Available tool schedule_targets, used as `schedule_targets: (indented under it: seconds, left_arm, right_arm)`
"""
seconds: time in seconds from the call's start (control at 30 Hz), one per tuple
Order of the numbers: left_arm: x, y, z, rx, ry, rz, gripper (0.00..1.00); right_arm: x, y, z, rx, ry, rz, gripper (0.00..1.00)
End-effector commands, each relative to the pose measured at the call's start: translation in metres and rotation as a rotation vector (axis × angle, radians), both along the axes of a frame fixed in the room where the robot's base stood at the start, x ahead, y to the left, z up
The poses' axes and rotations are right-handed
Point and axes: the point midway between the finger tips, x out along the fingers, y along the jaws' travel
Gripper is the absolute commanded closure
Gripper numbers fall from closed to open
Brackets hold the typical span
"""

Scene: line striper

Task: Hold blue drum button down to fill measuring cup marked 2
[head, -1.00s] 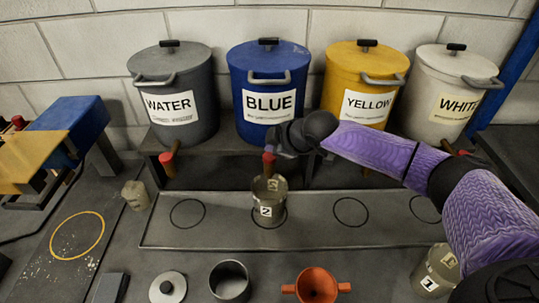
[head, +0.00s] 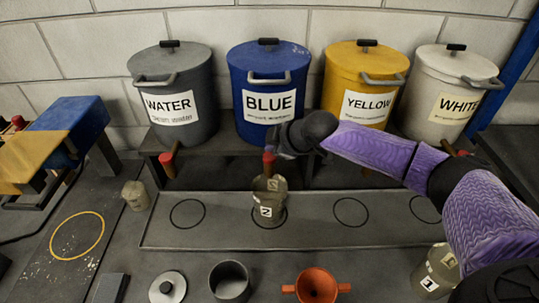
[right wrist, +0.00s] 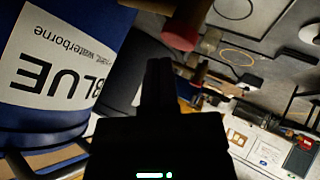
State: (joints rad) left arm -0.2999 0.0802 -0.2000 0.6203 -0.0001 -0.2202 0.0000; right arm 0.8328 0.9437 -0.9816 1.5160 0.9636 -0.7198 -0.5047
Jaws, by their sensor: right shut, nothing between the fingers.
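The blue drum (head: 269,78) stands on the shelf between the water and yellow drums, its BLUE label facing me. Its red button (head: 268,161) sits below it, directly above the measuring cup marked 2 (head: 266,212). The cup stands upright on the tray's ring under the blue drum. My right gripper (head: 277,146) is shut and empty, right beside the red button. In the right wrist view, the closed fingers (right wrist: 157,78) point toward a red cylinder (right wrist: 186,27); whether they touch it I cannot tell. The cup's fill level is unclear. My left gripper is not in view.
The long tray (head: 330,231) has empty rings on both sides of the cup. A cup marked 1 (head: 436,272) stands at front right. An orange funnel (head: 316,285), a grey container (head: 230,281) and a lid (head: 168,288) lie in front. A small cup (head: 136,195) stands left.

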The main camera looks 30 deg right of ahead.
Motion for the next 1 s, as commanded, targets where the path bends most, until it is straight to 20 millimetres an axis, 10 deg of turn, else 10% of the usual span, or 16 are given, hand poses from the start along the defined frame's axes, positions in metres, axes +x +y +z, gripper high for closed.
schedule_targets:
  seconds: [1.0]
  left_arm:
    - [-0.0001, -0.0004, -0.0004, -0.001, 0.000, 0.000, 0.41]
  right_arm:
    - [-0.0002, 0.0002, -0.0098, 0.000, 0.000, 0.000, 1.00]
